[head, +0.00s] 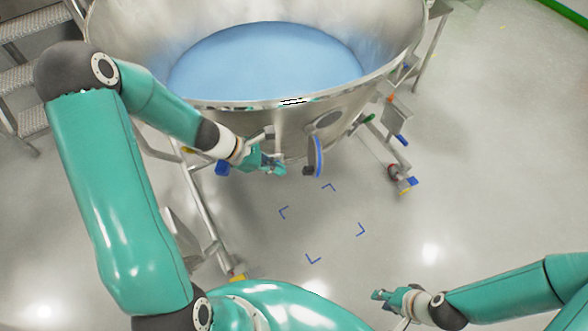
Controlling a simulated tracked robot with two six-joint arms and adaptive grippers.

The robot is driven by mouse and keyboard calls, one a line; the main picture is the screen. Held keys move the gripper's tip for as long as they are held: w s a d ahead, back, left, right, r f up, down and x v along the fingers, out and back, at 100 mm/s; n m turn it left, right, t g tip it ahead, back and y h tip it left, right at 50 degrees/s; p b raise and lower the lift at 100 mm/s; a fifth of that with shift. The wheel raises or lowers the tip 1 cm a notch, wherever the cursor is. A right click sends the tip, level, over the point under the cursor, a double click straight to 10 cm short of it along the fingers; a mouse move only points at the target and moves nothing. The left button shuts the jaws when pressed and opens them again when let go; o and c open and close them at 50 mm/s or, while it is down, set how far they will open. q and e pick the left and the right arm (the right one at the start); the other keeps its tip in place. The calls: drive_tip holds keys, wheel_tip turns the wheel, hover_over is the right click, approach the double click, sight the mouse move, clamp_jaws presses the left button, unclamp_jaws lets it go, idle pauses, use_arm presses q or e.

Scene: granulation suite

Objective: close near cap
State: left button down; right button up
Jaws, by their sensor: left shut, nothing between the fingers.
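The near cap (318,157) is a disc with a blue rim, seen nearly edge-on on the near outer wall of the steel vessel (270,110). It stands swung out below a dark round port (328,121), which is uncovered. My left gripper (280,169) is shut and empty, to the left of the cap and apart from it, close to the vessel's lower wall. My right gripper (376,295) is low at the right over open floor, far from the cap; its fingers are too small to judge.
The vessel holds pale blue material (270,60) and stands on a wheeled frame, with a leg (197,205) at left and a caster (404,186) at right. Steps (22,80) stand at far left. Blue corner marks (313,259) lie on clear floor.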

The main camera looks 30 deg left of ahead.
sight(303, 173)
use_arm(q)
drive_tip(key=shift+w+d+f, duration=0.25)
drive_tip(key=shift+w+d, duration=0.4)
drive_tip(key=shift+d, duration=0.3)
drive_tip(key=shift+w+d+f, duration=0.25)
drive_tip(key=shift+w+d, duration=0.4)
drive_tip(key=shift+d, duration=0.25)
